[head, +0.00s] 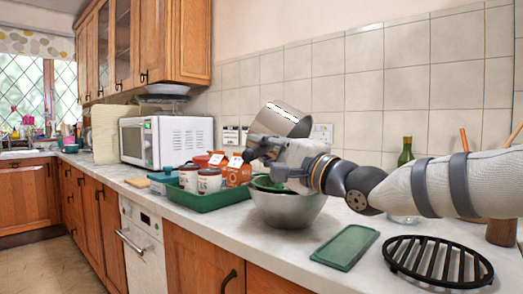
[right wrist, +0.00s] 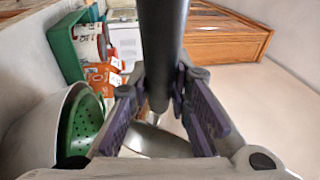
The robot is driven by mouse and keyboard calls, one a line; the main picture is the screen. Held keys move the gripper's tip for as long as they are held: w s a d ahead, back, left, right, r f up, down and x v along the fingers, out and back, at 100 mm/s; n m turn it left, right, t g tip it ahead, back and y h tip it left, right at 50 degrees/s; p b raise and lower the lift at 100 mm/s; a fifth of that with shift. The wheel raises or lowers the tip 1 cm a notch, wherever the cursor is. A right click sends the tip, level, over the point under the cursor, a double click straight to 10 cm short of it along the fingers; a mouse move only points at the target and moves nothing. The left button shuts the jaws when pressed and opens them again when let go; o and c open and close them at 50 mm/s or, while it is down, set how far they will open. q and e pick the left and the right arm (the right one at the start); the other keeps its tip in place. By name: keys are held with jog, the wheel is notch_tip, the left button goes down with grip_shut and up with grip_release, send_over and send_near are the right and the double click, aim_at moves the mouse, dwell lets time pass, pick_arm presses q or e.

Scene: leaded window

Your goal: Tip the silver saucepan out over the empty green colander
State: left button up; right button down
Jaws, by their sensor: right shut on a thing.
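The silver saucepan (head: 284,121) is held tilted in the air above the counter, up and to the right of my right gripper (head: 262,152) in the head view. My right gripper is shut on its dark handle (right wrist: 163,45), which runs between the fingers in the right wrist view. Part of the pan's metal body (right wrist: 157,143) shows beyond them. The inside of the pan cannot be made out. The green colander (right wrist: 86,125) sits in a grey metal bowl (head: 287,211); its visible part is bare, and my gripper hides most of it in the head view. My left gripper is out of view.
A green board (head: 345,247) and a black trivet (head: 437,261) lie to the front right. A green bottle (head: 405,152) stands behind my right arm. A white microwave (head: 180,142) is at the back left.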

jog(key=shift+r, duration=0.25)
